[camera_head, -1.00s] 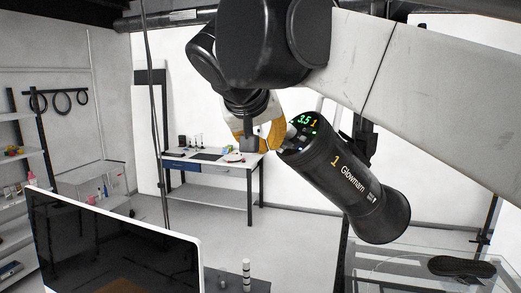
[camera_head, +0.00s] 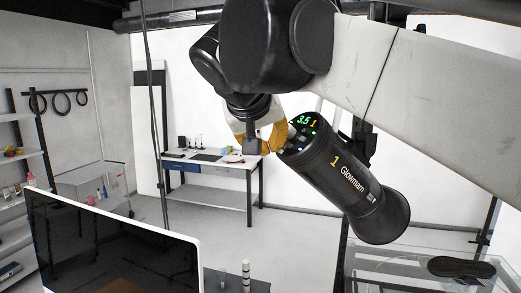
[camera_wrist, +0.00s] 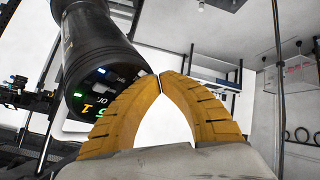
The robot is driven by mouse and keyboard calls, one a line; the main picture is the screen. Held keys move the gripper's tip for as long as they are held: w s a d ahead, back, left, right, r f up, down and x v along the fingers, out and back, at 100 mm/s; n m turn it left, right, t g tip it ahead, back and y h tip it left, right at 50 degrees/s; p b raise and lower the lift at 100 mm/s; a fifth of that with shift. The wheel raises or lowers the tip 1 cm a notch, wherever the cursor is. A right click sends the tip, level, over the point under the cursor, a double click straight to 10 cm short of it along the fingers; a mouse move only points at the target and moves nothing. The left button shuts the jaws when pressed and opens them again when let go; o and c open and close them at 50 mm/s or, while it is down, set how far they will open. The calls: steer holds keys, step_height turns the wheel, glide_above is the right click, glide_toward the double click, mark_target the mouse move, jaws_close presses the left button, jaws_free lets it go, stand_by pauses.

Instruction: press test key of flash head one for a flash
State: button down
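Flash head one (camera_head: 345,180) is a black cylinder marked "1 Glowmam", tilted with its rear control panel (camera_head: 304,130) up and to the left. The panel shows a green "3.5", a yellow "1" and small lit keys. I cannot tell which key is the test key. My gripper (camera_head: 266,146) has orange fingers and is beside the panel's left edge. In the wrist view the gripper (camera_wrist: 160,76) is shut and empty, its tips meeting near the panel's edge (camera_wrist: 104,90). The left finger hides part of the panel. Contact cannot be told.
A monitor (camera_head: 110,245) stands in the left foreground. A glass table (camera_head: 400,268) with a black object (camera_head: 462,267) is at lower right. A workbench (camera_head: 215,168) stands at the back. A thin dark pole (camera_head: 155,110) rises left of my gripper.

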steer(key=shift+s+a+r+p, duration=0.15)
steer(key=shift+a+r+p, duration=0.3)
steer(key=shift+a+r, duration=0.05)
steer(key=shift+s+a+r+p, duration=0.35)
steer(key=shift+a+r+p, duration=0.4)
steer(key=shift+a+r, duration=0.15)
steer(key=shift+s+a+r+p, duration=0.3)
steer(key=shift+a+r+p, duration=0.45)
steer(key=shift+r, duration=0.1)
steer(key=shift+r, duration=0.1)
steer(key=s+d+f+y+b, duration=0.1)
steer(key=s+d+f+b, duration=0.5)
steer(key=f+b, duration=0.8)
steer(key=s+d+f+g+y+b, duration=0.1)
steer(key=s+d+f+b, duration=0.5)
steer(key=f, duration=3.1)
steer(key=s+d+f+m+g+y+b, duration=0.1)
steer(key=s+d+f+b, duration=0.5)
steer(key=f+b, duration=1.5)
step_height(320, 180, down, 4)
steer(key=shift+s+d+f+b, duration=0.25)
steer(key=shift+s+d+b, duration=0.05)
steer(key=shift+d+b, duration=0.1)
